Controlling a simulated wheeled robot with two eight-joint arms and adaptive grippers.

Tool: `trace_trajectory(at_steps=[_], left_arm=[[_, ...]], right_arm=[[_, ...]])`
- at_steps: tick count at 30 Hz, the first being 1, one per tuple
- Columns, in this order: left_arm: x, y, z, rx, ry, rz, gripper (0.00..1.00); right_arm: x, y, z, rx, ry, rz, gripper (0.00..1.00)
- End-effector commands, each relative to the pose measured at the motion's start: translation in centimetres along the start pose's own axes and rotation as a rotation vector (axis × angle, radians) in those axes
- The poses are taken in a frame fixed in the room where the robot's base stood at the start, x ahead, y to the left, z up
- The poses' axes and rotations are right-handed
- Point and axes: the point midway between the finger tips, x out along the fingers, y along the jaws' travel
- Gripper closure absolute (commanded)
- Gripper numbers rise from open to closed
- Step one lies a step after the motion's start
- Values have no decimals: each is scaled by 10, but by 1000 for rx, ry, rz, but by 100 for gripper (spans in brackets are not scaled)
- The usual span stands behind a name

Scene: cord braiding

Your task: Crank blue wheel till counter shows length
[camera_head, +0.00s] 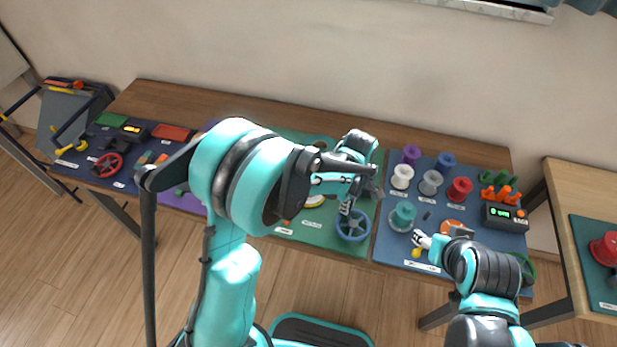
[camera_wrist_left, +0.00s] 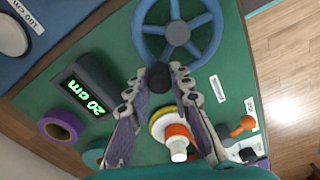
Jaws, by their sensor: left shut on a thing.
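The blue wheel (camera_head: 353,225) stands on the green mat near the table's front edge. In the left wrist view the blue wheel (camera_wrist_left: 178,32) shows its hub, spokes and part of its rim. My left gripper (camera_head: 346,208) is at the wheel; in its wrist view the fingertips (camera_wrist_left: 158,78) are closed around a dark round knob (camera_wrist_left: 159,76) by the rim. The counter (camera_wrist_left: 88,90) is a dark box with green digits reading 20 cm; in the head view my arm seems to hide it. My right gripper (camera_head: 421,239) hovers over the blue mat; its finger opening is unclear.
Coloured spools (camera_head: 402,177) stand on the blue mat (camera_head: 386,250) at right, with another display box (camera_head: 505,217). A label (camera_wrist_left: 27,16) reads 100 cm. A red wheel (camera_head: 107,165) is far left.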

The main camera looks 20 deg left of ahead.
Motion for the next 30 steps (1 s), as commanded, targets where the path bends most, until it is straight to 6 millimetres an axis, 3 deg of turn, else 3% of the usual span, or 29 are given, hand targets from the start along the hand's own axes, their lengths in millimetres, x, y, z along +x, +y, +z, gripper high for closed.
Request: trace_trajectory(at_steps=[6, 13, 21, 30], left_arm=[[-1, 17, 25, 3, -1, 3, 100], [1, 16, 56, 3, -2, 3, 100], [1, -8, 82, 3, -3, 2, 100], [0, -46, 85, 1, -3, 0, 100]], right_arm=[[-4, 0, -3, 0, 0, 0, 43], [1, 0, 1, 0, 0, 0, 43], [5, 0, 4, 0, 0, 0, 43], [8, 0, 6, 0, 0, 0, 43]])
